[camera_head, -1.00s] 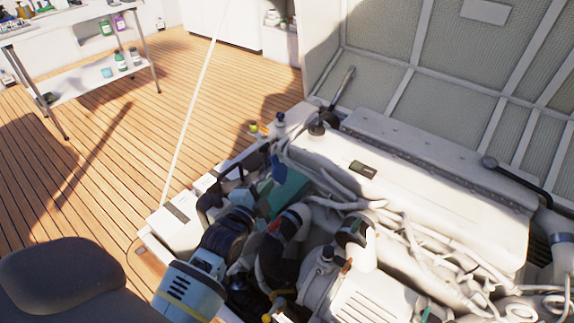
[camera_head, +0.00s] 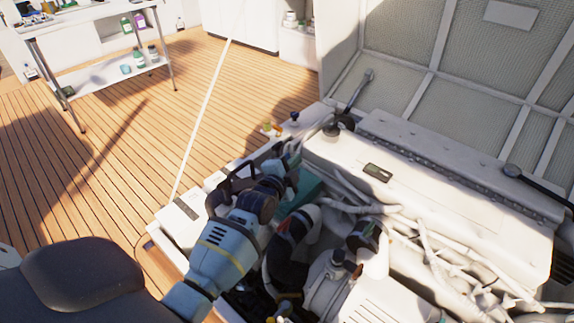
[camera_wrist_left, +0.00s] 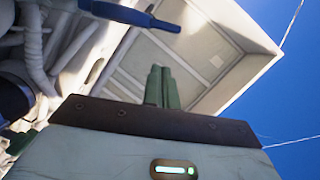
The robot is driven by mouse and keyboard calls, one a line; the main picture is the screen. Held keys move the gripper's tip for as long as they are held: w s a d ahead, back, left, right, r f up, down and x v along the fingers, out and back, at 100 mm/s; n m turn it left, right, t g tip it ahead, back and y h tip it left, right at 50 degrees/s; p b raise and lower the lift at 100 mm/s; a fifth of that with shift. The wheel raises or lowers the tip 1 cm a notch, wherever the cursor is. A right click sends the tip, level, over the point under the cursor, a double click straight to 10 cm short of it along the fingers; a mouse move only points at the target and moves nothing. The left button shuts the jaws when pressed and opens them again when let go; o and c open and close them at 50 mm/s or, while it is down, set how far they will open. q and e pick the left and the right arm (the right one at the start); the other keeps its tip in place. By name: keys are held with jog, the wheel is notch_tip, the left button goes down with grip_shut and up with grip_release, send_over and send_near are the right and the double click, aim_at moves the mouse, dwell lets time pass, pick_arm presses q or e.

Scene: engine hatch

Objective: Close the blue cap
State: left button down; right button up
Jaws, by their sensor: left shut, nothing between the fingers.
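A blue part that looks like the blue cap (camera_wrist_left: 125,13) shows at the top edge of the left wrist view, cut off by the frame. My left gripper's green fingers (camera_wrist_left: 160,72) are together and empty, apart from the blue part in that picture. In the head view my left gripper (camera_head: 292,166) reaches over the left side of the open engine bay, and I cannot clearly make out the cap beside it. My right gripper is not in view.
The white engine cover (camera_head: 420,185) lies right of the gripper, with pale hoses (camera_head: 375,210) along its near side. The raised hatch (camera_head: 455,70) stands behind. A thin pole (camera_head: 205,105) rises at the left, and a bottle shelf (camera_head: 110,78) stands far back.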

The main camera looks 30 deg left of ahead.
pick_arm(q)
jog(key=shift+w+a+f+b, duration=0.1)
jog(key=shift+a+f, duration=0.15)
jog(key=shift+a, duration=0.25)
jog(key=shift+s+a+f+b, duration=0.1)
jog(key=shift+a+f, duration=0.15)
jog(key=shift+a, duration=0.2)
jog(key=shift+w+a+f+b, duration=0.1)
jog(key=shift+a+f, duration=0.15)
jog(key=shift+a, duration=0.25)
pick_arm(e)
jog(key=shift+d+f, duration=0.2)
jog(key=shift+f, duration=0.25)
